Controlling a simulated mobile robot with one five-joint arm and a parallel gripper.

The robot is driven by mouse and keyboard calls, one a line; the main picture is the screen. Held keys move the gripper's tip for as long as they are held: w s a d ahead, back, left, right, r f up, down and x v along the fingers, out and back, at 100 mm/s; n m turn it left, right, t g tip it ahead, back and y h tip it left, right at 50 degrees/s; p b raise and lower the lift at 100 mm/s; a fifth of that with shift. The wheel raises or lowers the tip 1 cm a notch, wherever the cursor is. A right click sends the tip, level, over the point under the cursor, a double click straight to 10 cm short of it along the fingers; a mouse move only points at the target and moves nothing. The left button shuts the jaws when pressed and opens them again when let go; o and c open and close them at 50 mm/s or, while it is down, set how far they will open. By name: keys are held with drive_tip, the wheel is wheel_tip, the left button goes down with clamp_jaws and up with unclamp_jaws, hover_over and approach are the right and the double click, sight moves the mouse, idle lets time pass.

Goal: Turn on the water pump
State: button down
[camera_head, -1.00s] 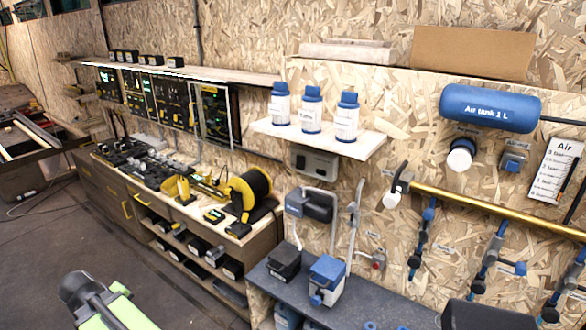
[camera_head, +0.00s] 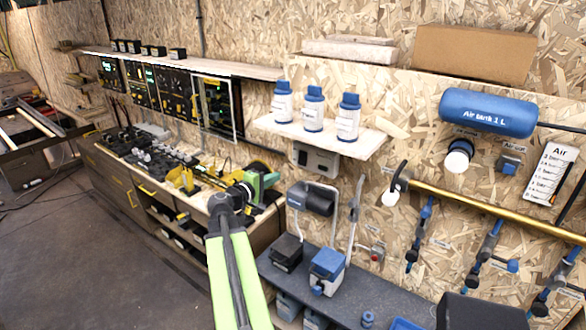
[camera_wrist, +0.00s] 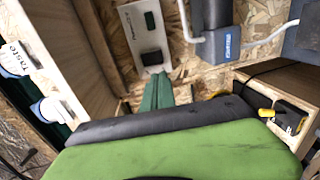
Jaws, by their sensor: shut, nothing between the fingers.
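A pale grey switch panel (camera_wrist: 131,22) shows in the wrist view, with small lettering that seems to begin with "Pump". In the head view the panel (camera_head: 315,160) hangs on the wall under the bottle shelf. My gripper (camera_wrist: 160,77) is shut and empty, its green fingers pointing towards the panel, just below the black rocker in the wrist picture. I cannot tell whether they touch it. A grey-blue device (camera_head: 310,199) with a white pipe is mounted below the panel; it also shows in the wrist view (camera_wrist: 222,46).
The shelf (camera_head: 372,145) with several white-and-blue bottles juts out above the panel. A blue-and-grey box (camera_head: 327,270) stands on the dark bench (camera_head: 366,291) below. A brass pipe (camera_head: 480,205) runs along the wall at right. Open floor (camera_head: 90,250) lies at left.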

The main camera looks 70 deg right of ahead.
sight(301, 164)
drive_tip(key=b+x, duration=0.2)
drive_tip(key=x, duration=1.2)
drive_tip(key=shift+w, duration=0.1)
drive_tip(key=shift+a, duration=0.1)
drive_tip(key=shift+d+f, duration=0.15)
drive_tip(key=shift+d, duration=0.15)
drive_tip(key=w+a+f+b, duration=0.2)
drive_tip(key=w+a, duration=0.1)
drive_tip(key=a, duration=1)
drive_tip(key=shift+w+a, duration=0.2)
drive_tip(key=shift+a, duration=0.1)
